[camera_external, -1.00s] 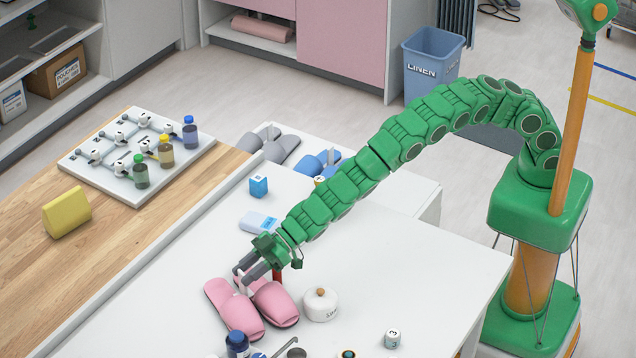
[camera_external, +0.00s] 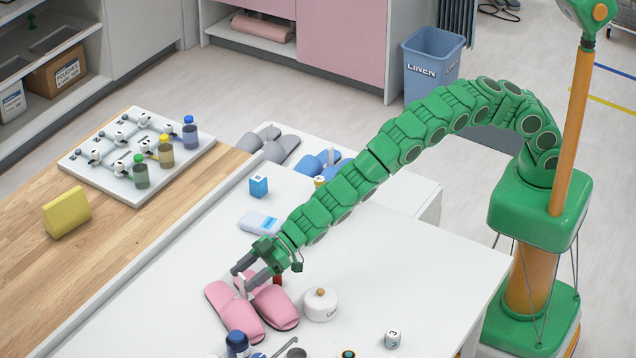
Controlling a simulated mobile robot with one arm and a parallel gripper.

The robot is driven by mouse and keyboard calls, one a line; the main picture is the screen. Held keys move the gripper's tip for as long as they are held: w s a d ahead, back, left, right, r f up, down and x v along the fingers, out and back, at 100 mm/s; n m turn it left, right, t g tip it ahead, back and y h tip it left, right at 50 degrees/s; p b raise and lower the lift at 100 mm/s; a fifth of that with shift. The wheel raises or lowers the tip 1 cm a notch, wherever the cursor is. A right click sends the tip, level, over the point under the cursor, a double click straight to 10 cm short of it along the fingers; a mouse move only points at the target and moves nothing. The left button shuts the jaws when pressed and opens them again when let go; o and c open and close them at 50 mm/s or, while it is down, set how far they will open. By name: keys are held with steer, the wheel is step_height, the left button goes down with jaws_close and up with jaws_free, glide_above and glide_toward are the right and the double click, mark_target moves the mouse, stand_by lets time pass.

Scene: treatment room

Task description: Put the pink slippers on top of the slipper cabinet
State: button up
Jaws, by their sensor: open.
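The pink slippers (camera_external: 270,307) lie side by side on the white table, near its front left. A small pale upright tab (camera_external: 241,286) stands between them. My gripper (camera_external: 241,279) is open, pointing down and left, with its two dark fingers at the upper end of the slippers, close to the tab. I cannot tell whether the fingers touch it. A low white unit (camera_external: 392,188) behind the table, probably the slipper cabinet, carries grey slippers (camera_external: 276,150) and blue slippers (camera_external: 312,166). My arm partly covers its top.
A white lidded pot (camera_external: 320,306) stands just right of the slippers. A blue-capped bottle (camera_external: 237,345) and small tools lie in front. A blue box (camera_external: 258,186) and a pale blue-white packet (camera_external: 260,222) lie behind. The table's right side is mostly clear.

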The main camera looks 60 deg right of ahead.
steer(key=shift+r, duration=0.2)
steer(key=shift+s+d+r, duration=0.1)
steer(key=shift+s+d, duration=0.15)
steer(key=shift+d, duration=0.4)
steer(key=shift+s+d+r, duration=0.2)
steer(key=shift+d+r, duration=0.2)
steer(key=shift+d, duration=0.1)
steer(key=v, duration=0.8)
steer(key=shift+s+d, duration=0.2)
steer(key=shift+d, duration=0.15)
steer(key=shift+s+d+r, duration=0.1)
steer(key=shift+d+r, duration=0.1)
steer(key=shift+r, duration=0.05)
steer(key=shift+c, duration=1.1)
